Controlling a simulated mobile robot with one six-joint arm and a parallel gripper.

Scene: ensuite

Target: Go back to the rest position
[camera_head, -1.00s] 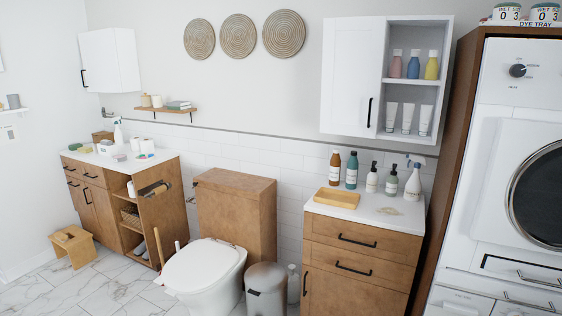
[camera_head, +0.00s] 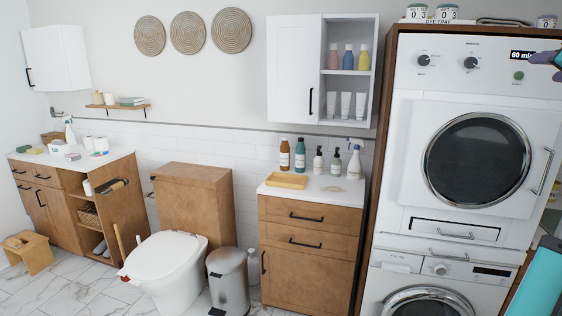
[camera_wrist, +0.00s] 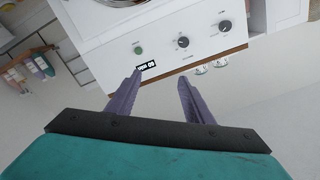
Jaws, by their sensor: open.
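My gripper (camera_wrist: 159,78) is open and empty. In the wrist view its two purple fingers stand apart, with a pale surface between them. In the head view part of a purple finger (camera_head: 545,60) shows at the right edge, in front of the dryer's control panel. A teal part of my arm (camera_head: 540,280) shows at the lower right edge.
A white dryer (camera_head: 410,150) stands above a washer (camera_head: 400,268) in a wooden frame at right. Tubs (camera_head: 447,14) stand on top. Left are a drawer cabinet (camera_head: 310,222) with bottles, a bin (camera_head: 228,280) and a toilet (camera_head: 165,260).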

